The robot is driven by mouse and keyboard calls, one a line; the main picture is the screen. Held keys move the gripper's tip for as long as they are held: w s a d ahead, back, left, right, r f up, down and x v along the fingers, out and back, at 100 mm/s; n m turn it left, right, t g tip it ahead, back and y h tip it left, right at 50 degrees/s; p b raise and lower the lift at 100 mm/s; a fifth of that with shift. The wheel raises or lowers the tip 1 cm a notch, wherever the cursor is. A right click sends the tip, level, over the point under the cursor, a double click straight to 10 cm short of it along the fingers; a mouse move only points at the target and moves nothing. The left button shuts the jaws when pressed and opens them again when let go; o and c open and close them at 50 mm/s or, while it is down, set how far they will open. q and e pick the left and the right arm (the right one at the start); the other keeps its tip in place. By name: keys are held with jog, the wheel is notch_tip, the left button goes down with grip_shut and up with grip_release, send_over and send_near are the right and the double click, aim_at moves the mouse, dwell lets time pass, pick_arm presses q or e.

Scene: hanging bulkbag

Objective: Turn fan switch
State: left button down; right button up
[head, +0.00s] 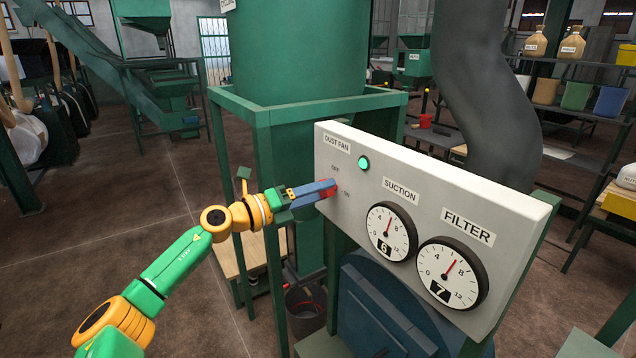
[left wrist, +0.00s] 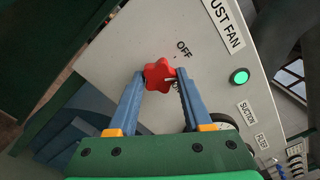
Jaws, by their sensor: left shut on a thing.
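The fan switch is a red star-shaped knob (left wrist: 158,75) on the pale control panel (head: 440,195), beside the OFF and ON marks under the DUST FAN label. My left gripper (head: 328,190) is at the knob, and its two blue fingers (left wrist: 160,88) are shut on it from both sides. In the head view the fingers hide most of the knob. A green lamp (head: 364,163) is lit near the label. My right gripper is not in view.
The SUCTION gauge (head: 391,232) and FILTER gauge (head: 451,273) sit on the panel's right part. A green frame (head: 262,160) and a thick grey duct (head: 485,90) stand behind the panel. A bucket (head: 305,308) stands on the floor below. Open floor lies at the left.

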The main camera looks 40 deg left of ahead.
pick_arm(q)
jog(key=shift+r+n+p, duration=0.15)
jog(key=shift+n+p, duration=2.35)
jog(key=shift+n, duration=0.8)
jog(key=shift+c, duration=1.6)
grip_release()
jog(key=b+v, duration=0.3)
jog(key=v, duration=0.4)
